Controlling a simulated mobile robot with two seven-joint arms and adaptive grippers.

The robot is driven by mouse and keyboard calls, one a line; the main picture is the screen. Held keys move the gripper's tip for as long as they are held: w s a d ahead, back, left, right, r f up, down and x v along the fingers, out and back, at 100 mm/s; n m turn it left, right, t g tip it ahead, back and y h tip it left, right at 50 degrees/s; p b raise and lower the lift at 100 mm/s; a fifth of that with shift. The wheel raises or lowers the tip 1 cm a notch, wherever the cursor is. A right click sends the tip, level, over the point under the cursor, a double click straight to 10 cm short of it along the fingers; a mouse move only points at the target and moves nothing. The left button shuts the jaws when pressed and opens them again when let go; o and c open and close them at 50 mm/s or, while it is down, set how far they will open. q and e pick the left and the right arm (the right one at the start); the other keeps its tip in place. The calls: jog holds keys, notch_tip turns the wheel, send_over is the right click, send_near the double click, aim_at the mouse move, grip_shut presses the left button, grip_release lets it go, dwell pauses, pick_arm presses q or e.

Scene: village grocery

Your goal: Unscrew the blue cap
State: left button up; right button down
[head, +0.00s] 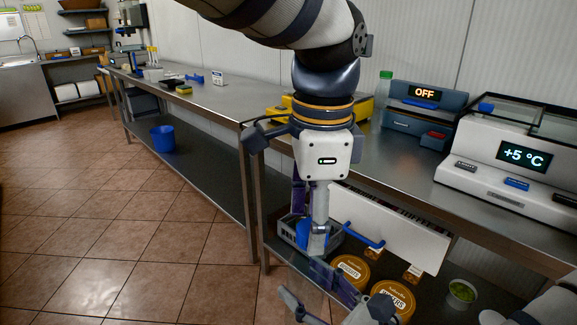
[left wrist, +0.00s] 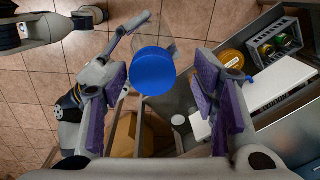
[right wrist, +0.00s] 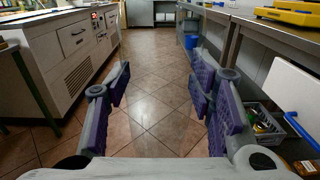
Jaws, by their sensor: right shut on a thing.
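The blue cap (left wrist: 153,70) lies between the spread fingers of my left gripper (left wrist: 160,85) in the left wrist view, with gaps to both purple pads. In the head view the blue cap (head: 303,233) shows between the fingers of my left gripper (head: 308,232), which points down. A faint clear jar (left wrist: 168,46) shows around the cap; its outline is hard to make out. My right gripper (right wrist: 160,85) is closed on this clear jar, below the cap; floor shows through between its pads.
The tiled floor at left is clear.

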pick_arm(q)
jog(key=shift+s+r, duration=0.1)
jog(key=shift+r, duration=2.2)
jog(key=shift+c, duration=0.4)
jog(key=shift+s+d+m, duration=0.25)
jog(key=shift+m, duration=0.55)
jog(key=m, duration=0.4)
jog(key=r+m, duration=0.1)
jog(key=m, duration=0.2)
jog(key=shift+s+d+g, duration=0.3)
jog(key=shift+s+d, duration=0.1)
jog(key=m, duration=0.1)
jog(key=r+m, duration=0.1)
jog(key=m, duration=0.2)
jog(key=shift+w+a+r+m, duration=0.2)
jog(key=shift+w+r+m, duration=0.1)
jog(key=shift+r+m, duration=0.1)
jog(key=shift+w+a+m, duration=0.15)
jog(key=shift+m, duration=0.35)
notch_tip(320, 180, down, 8)
jog(key=shift+a+r, duration=0.15)
jog(key=shift+r, duration=0.1)
